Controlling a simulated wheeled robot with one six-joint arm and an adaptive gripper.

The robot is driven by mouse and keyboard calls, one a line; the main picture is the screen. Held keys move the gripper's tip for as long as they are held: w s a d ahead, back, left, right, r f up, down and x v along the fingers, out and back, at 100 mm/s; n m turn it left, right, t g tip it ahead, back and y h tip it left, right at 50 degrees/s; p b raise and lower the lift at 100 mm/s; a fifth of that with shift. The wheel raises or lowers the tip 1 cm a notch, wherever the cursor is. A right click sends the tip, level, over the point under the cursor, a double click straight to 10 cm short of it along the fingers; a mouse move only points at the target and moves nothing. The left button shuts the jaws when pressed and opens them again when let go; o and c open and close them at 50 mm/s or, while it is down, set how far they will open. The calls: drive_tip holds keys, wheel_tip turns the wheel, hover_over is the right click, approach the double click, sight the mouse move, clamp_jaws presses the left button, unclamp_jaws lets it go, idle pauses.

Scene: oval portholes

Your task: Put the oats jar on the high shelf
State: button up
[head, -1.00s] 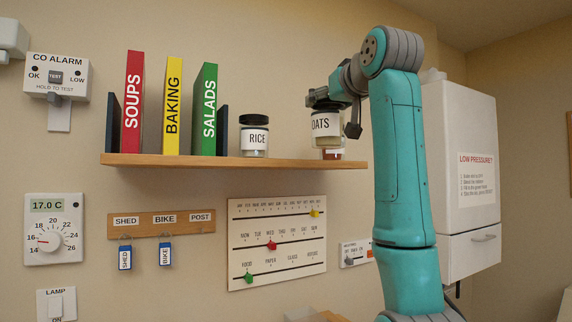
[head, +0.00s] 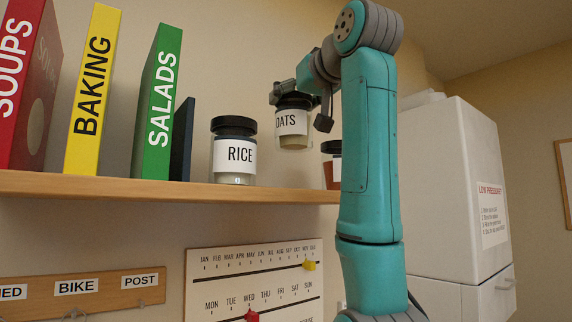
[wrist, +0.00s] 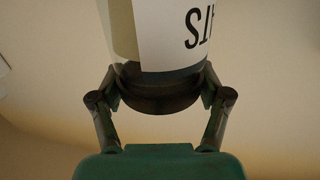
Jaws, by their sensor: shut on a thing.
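The oats jar (head: 293,124) has a dark lid and a white label reading OATS. My gripper (head: 292,98) is shut on its dark lid from above, and the jar hangs upright. In the head view the jar's base is above the level of the wooden shelf (head: 90,188), with wall visible below it. In the wrist view the jar (wrist: 165,35) fills the top middle, its label partly cut off, with a gripper finger (wrist: 160,95) on each side of the lid.
The rice jar (head: 235,152) stands on the shelf to the left. Another dark-lidded jar (head: 331,160) stands at the right end, partly hidden by my arm. Red, yellow (head: 93,90) and green books stand further left, by a dark bookend (head: 182,140). Shelf space shows between the jars.

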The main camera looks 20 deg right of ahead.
sight(295, 150)
drive_tip(key=shift+f, duration=4)
drive_tip(key=shift+f, duration=0.1)
drive_tip(key=o, duration=1.8)
drive_tip(key=shift+f, duration=0.1)
